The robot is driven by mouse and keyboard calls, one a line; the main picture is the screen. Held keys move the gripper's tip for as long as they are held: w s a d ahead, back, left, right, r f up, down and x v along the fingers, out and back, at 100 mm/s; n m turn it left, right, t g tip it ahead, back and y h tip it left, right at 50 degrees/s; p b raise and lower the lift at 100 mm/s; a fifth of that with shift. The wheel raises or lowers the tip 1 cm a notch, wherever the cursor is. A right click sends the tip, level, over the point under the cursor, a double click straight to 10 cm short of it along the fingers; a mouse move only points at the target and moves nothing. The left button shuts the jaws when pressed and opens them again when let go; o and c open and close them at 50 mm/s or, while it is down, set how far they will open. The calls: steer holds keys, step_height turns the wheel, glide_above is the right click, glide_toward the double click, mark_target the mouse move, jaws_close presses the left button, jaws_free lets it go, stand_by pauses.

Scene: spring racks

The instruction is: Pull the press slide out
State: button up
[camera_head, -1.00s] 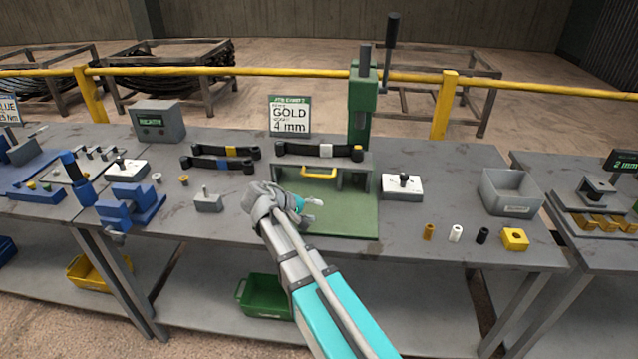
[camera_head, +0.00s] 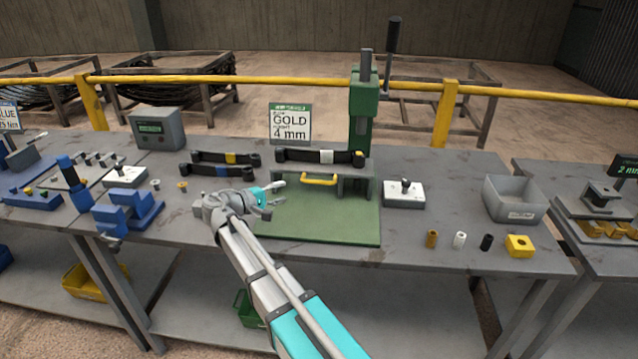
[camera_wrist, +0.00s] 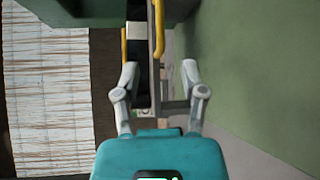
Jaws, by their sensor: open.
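The press slide's yellow handle (camera_head: 319,180) sits on the front of the press under its grey top plate, above the green base plate (camera_head: 330,225). The slide looks pushed in; its body is mostly hidden in shadow. My gripper (camera_head: 280,194) is open and empty, left of the handle and apart from it, over the left part of the base plate. In the wrist view my gripper (camera_wrist: 160,70) has its fingers spread. A curved yellow bar (camera_wrist: 159,32), which looks like the handle, lies ahead between and beyond the fingertips.
The green press column (camera_head: 362,110) rises behind. Black bars with coloured bands (camera_head: 320,156) lie on and left of the press. A white block (camera_head: 404,193) and a grey bin (camera_head: 514,198) stand to the right. The green plate in front of the handle is clear.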

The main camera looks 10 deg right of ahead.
mark_target(317, 182)
steer(key=b+x, duration=0.2)
steer(key=x, duration=1.1)
steer(key=shift+w+d+f, duration=0.1)
steer(key=shift+d, duration=0.25)
